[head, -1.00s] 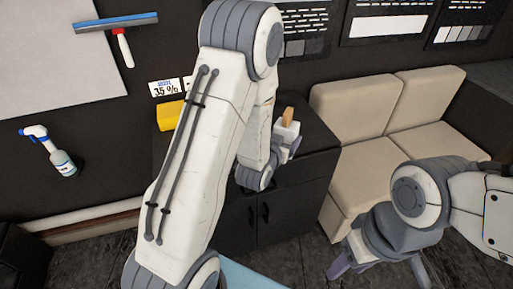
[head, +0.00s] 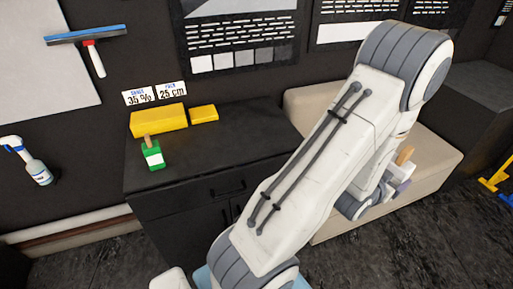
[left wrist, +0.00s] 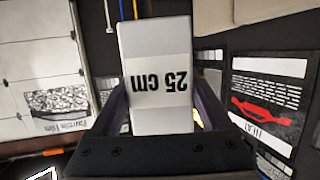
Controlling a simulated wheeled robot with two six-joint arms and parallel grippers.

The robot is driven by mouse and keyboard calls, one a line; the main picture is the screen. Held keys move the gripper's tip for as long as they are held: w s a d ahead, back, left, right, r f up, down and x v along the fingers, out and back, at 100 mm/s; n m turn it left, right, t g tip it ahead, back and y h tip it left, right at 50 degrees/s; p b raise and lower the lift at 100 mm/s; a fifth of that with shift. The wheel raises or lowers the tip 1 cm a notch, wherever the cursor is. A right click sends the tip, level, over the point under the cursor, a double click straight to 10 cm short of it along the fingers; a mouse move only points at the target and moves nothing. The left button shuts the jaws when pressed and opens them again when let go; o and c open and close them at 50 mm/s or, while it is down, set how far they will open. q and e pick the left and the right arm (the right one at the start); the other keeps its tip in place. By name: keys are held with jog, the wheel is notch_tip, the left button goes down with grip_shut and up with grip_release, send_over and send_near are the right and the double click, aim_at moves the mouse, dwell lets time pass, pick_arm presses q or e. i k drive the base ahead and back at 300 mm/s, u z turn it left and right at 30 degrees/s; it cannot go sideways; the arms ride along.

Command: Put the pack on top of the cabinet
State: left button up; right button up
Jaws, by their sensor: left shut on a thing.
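My left gripper (head: 383,190) is shut on a pale block (left wrist: 155,60), whose white band reads "25 cm", upside down in the left wrist view. In the head view a tan piece (head: 405,155) shows at the gripper; the rest of the block there is mostly hidden by my arm. The gripper is right of the dark cabinet (head: 260,150), in front of the beige sofa, away from the cabinet top. My right gripper is out of view.
On the cabinet top stand a long yellow block (head: 158,120), a smaller yellow block (head: 204,113) and a green item (head: 153,157) with a white label and brown top. The top's right part looks bare. The beige sofa (head: 435,155) stands right of it.

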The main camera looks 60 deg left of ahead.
aim_at(188, 155)
jog(key=u, duration=0.05)
jog(key=i, duration=1.6)
jog(key=u, duration=3.1)
